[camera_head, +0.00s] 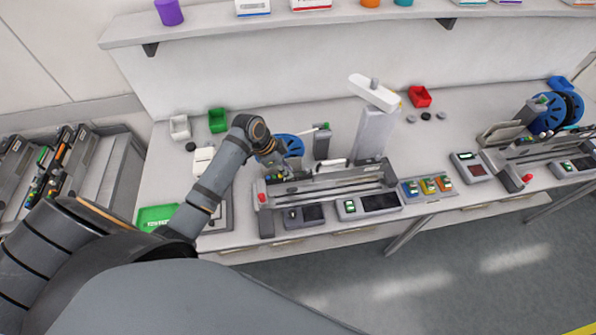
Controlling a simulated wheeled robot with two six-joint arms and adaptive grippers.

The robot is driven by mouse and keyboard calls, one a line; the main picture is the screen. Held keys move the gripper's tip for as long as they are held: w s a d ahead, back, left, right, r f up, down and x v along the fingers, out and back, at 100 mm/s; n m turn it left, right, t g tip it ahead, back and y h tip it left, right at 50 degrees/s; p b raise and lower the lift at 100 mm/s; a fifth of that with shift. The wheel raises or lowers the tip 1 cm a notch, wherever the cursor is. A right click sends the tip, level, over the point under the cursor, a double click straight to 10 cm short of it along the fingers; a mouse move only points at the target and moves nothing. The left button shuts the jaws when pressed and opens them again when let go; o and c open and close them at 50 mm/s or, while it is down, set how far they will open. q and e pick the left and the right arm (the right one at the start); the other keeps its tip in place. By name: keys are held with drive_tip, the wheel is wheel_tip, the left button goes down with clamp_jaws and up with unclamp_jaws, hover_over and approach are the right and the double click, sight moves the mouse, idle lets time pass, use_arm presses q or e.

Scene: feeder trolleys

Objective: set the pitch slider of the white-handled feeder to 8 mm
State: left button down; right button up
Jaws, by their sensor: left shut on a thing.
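The white-handled feeder is a long grey feeder (345,182) lying on the bench in the middle of the camera_head view. Its white handle (334,163) shows on its upper side. A blue reel (292,145) stands behind its left end. My left gripper (280,172) is down at the left end of this feeder, shut on a small part there. The fingers and the arm hide that part, and the pitch slider and its scale are too small to read. My right gripper is not in view.
A grey post with a white head (375,95) stands behind the feeder. Small displays (375,203) and coloured blocks (427,187) line the front edge. A second feeder station (530,150) is at right, a trolley with feeders (60,165) at left. A green tray (157,217) lies near my arm.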

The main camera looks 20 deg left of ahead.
use_arm(q)
drive_tip(key=shift+a, duration=0.45)
drive_tip(key=c, duration=1.6)
unclamp_jaws()
drive_tip(key=shift+o, duration=1.3)
drive_tip(key=shift+s+r, duration=0.1)
drive_tip(key=v, duration=1.2)
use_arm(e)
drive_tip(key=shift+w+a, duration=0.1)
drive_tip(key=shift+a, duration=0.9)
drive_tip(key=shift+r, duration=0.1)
